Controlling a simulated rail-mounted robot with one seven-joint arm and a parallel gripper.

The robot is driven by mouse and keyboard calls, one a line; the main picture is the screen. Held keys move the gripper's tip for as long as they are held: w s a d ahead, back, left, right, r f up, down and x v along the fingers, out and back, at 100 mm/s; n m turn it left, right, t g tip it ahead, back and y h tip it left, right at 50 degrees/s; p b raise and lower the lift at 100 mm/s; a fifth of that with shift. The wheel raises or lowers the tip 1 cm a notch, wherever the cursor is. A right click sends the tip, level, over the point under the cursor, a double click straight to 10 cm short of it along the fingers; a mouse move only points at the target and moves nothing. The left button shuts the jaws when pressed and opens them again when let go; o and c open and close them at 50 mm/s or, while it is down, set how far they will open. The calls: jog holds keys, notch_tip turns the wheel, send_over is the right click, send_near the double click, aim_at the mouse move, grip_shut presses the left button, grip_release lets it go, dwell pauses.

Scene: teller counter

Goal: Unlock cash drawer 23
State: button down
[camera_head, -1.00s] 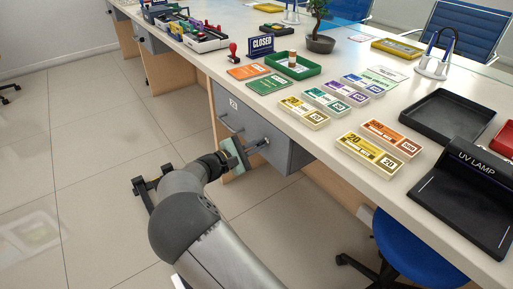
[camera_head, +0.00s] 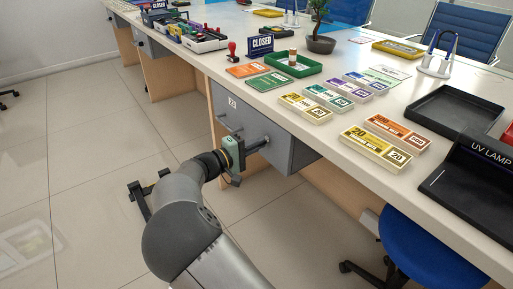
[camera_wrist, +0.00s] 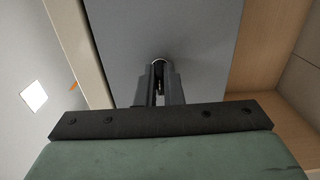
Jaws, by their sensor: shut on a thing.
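The grey cash drawer unit (camera_head: 291,152) hangs under the counter, its front facing my arm. A small number label (camera_head: 233,102), too small to read surely, sits on its upper front, with a handle (camera_head: 226,124) below. The drawer looks shut. My gripper (camera_head: 264,143) is at the right part of the drawer front. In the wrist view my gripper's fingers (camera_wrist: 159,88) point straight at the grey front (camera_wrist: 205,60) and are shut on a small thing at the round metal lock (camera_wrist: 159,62). It seems to be the key, mostly hidden between the fingers.
The counter (camera_head: 300,140) above holds banknote bundles (camera_head: 375,150), a green tray (camera_head: 293,69), a black tray (camera_head: 446,108) and the UV lamp (camera_head: 475,175). A blue stool (camera_head: 430,250) stands at the lower right.

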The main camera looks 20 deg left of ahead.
dwell(0.6)
jog(key=c, duration=1.6)
grip_release()
jog(key=shift+o, duration=0.2)
jog(key=shift+a, duration=0.1)
jog(key=p+v, duration=0.3)
jog(key=v, duration=1.4)
jog(key=shift+s+p, duration=0.15)
jog(key=shift+p, duration=0.2)
jog(key=shift+a, duration=0.1)
